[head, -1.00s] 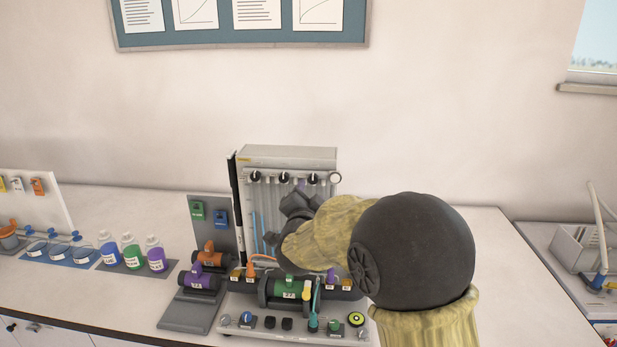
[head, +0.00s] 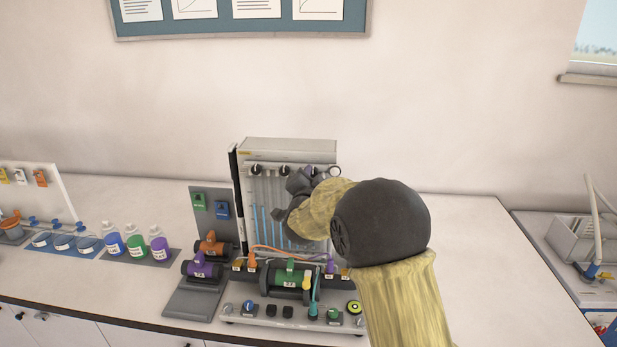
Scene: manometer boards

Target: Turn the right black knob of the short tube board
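The tube board (head: 290,147) stands upright on the bench, a grey panel with several vertical tubes, some showing blue liquid. A row of black knobs runs along its top: a left one (head: 256,170), a middle one (head: 284,169) and the right black knob (head: 311,171). My gripper (head: 300,183) is in front of the panel's right half, just below and left of the right knob in the picture. The knob's lower part is close to or behind the gripper; I cannot tell whether they touch. My arm hides the panel's lower right, and the finger opening is unclear.
A base with a green-banded black pipe (head: 290,281) and small knobs lies in front of the board. A grey stand with orange and purple valves (head: 203,267) is to its left. Bottles (head: 136,245) stand further left. The bench right of my arm is clear.

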